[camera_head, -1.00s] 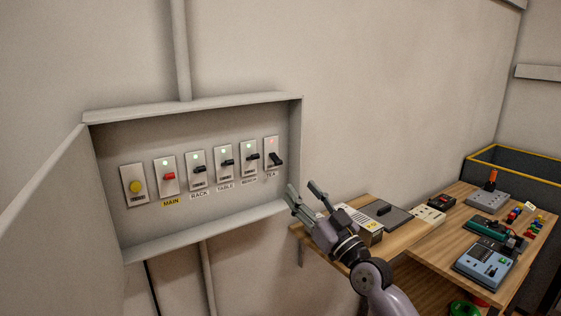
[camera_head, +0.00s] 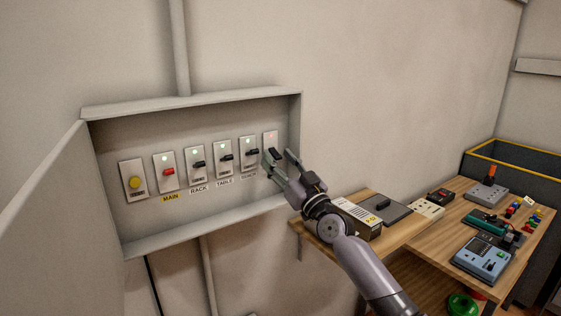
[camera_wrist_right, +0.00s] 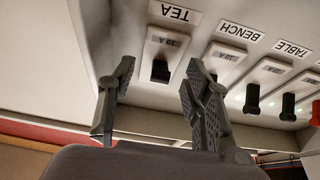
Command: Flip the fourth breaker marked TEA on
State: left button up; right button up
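The TEA breaker is the last switch on the right in the wall panel; its plate (camera_head: 270,137) has a reddish light at the top. My right gripper (camera_head: 279,157) is in front of it and hides its label and lower part in the head view. In the right wrist view the TEA breaker (camera_wrist_right: 168,42) shows upside down with its black lever (camera_wrist_right: 160,70). The open fingers of my right gripper (camera_wrist_right: 160,78) stand on either side of the lever, with gaps to it. I cannot tell whether the fingertips touch the plate. My left gripper is not in view.
The BENCH breaker (camera_head: 249,146), TABLE breaker (camera_head: 225,156), RACK breaker (camera_head: 196,161) and MAIN switch (camera_head: 167,167) have green lights. A yellow button (camera_head: 134,182) is at the left. The panel's rim surrounds them. A wooden bench (camera_head: 405,235) with devices stands right.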

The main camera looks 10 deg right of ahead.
aim_at(272, 148)
grip_shut()
dwell(0.3)
jog(key=r+g+p, duration=0.1)
jog(key=g+p, duration=0.1)
jog(key=p, duration=0.6)
jog(key=r+g+h+p, duration=0.1)
jog(key=g+p, duration=0.1)
jog(key=p, duration=0.7)
jog(key=shift+s+r+h+p, duration=0.2)
jog(key=shift+h+p, duration=0.1)
jog(key=shift+r+g+p, duration=0.1)
jog(key=shift+g+p, duration=0.25)
jog(key=shift+g, duration=0.05)
jog(key=shift+r+g+h+p, duration=0.25)
jog(key=shift+g+h+p, duration=0.15)
jog(key=shift+g, duration=0.3)
jog(key=shift+w+r+g+h+p, duration=0.15)
jog(key=shift+r+g+h, duration=0.15)
jog(key=shift+g, duration=0.5)
jog(key=shift+w+r+g+h+p, duration=0.1)
jog(key=shift+r+g+h+p, duration=0.15)
jog(key=shift+g, duration=0.55)
